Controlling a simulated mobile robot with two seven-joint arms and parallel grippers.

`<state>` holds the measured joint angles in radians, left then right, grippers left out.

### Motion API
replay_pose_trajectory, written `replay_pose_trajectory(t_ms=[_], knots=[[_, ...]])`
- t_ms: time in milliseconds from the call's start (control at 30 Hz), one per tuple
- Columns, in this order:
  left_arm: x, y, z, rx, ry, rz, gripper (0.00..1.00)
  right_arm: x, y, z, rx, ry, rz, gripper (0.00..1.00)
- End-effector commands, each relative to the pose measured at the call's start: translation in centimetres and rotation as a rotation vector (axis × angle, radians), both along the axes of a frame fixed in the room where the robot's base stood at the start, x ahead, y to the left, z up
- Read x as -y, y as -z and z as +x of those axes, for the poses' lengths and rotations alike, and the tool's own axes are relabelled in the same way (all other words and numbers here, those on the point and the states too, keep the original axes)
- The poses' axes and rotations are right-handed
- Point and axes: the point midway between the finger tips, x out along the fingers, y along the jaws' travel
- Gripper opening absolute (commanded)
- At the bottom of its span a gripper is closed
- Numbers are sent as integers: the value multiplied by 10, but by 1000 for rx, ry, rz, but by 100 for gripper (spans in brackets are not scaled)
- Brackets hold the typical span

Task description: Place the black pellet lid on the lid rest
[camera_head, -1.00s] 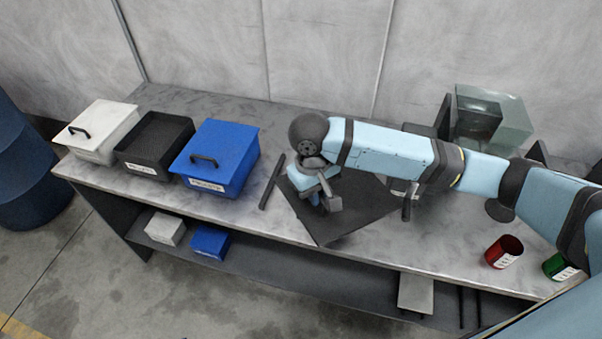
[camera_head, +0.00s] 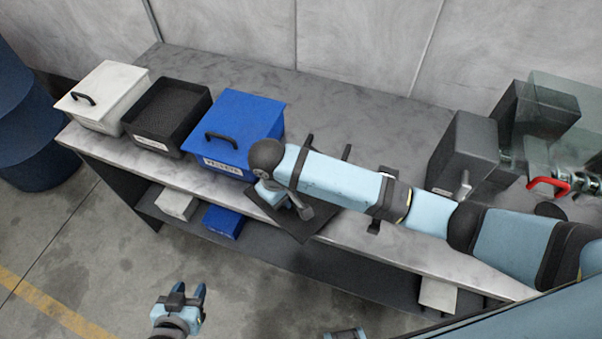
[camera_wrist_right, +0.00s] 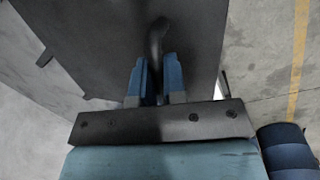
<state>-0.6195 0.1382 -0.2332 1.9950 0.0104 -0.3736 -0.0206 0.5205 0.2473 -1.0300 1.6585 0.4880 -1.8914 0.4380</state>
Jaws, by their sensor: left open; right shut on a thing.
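My right gripper (camera_head: 290,203) is shut on the handle of the black pellet lid (camera_head: 322,216), a flat dark plate held about level at the bench's front edge. In the right wrist view the fingers (camera_wrist_right: 157,82) close on the dark handle (camera_wrist_right: 157,38), and the lid (camera_wrist_right: 90,40) spreads beyond them. Dark rails, likely the lid rest (camera_head: 306,146), show behind my right forearm, which hides much of them. I cannot tell whether the lid touches them. The black bin (camera_head: 168,112) stands uncovered. My left gripper (camera_head: 182,298) is open and empty, in front of the bench.
A white lidded bin (camera_head: 104,92) and a blue lidded bin (camera_head: 242,130) flank the black bin. A grey block (camera_head: 462,150) and a glass-sided case (camera_head: 555,120) stand at the right. Small white (camera_head: 177,203) and blue (camera_head: 223,221) boxes sit on the lower shelf. The bench's back is clear.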

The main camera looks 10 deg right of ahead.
Motion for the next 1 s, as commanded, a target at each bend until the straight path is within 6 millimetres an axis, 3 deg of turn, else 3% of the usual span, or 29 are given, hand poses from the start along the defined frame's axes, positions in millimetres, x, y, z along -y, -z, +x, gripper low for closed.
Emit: replay_pose_trajectory(t_ms=[200,500,700,967,1000], knots=[[-5,-7,2,3,-9,6,43,30,-2,44,2,3,-3,0],[-5,-10,2,2,-10,6,43,47,-2,69,1,3,-1,0],[-5,-15,2,3,-9,7,43,47,29,68,-1,1,-1,0],[-4,-15,1,3,-10,6,43,46,35,68,1,0,1,0],[-4,-15,1,2,-9,6,43,46,36,67,0,0,0,16]])
